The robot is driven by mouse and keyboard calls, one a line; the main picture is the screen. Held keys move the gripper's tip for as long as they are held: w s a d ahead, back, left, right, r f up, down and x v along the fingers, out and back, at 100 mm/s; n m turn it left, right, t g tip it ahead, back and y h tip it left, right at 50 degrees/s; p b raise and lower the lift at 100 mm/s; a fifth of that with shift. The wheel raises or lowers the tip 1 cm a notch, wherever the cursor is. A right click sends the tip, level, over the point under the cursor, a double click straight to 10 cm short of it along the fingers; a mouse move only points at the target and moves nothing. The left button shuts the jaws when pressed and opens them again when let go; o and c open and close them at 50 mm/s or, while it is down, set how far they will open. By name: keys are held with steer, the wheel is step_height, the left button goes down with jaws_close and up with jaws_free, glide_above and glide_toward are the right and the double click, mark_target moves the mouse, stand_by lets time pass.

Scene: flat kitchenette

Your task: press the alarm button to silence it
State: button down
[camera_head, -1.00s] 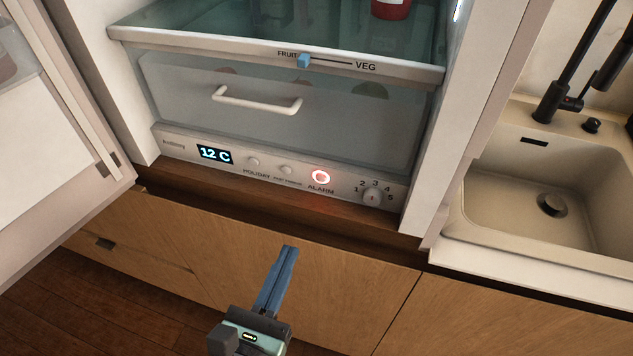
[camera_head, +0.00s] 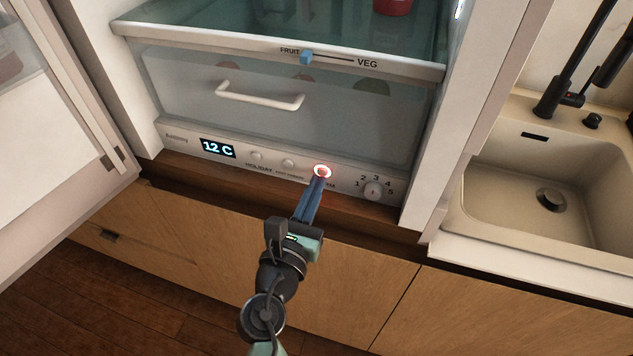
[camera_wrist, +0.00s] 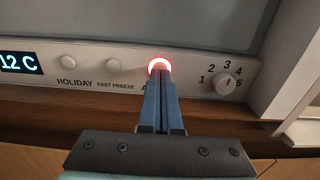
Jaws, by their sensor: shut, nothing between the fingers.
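The alarm button (camera_head: 322,170) is a round button with a glowing red-white ring on the control strip at the bottom of the open fridge. It also shows in the wrist view (camera_wrist: 159,65), where my fingers cover its lower part. My gripper (camera_head: 320,177) is shut and empty. Its blue fingertips, also in the wrist view (camera_wrist: 160,75), are at the button's lower edge. Whether they touch it I cannot tell. The fingers hide most of the ALARM label.
The strip holds a lit 12 C display (camera_head: 217,148), the HOLIDAY button (camera_head: 256,155), the FAST FREEZE button (camera_head: 289,163) and a numbered dial (camera_head: 373,190). Above is a drawer with a white handle (camera_head: 260,96). The open fridge door (camera_head: 60,130) stands left, a sink (camera_head: 540,190) right.

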steer(key=shift+w+d, duration=0.15)
steer(key=shift+w, duration=0.25)
steer(key=shift+w+d+r+p, duration=0.2)
steer(key=shift+w+p, duration=0.1)
steer(key=shift+w, duration=0.2)
steer(key=shift+r, duration=0.2)
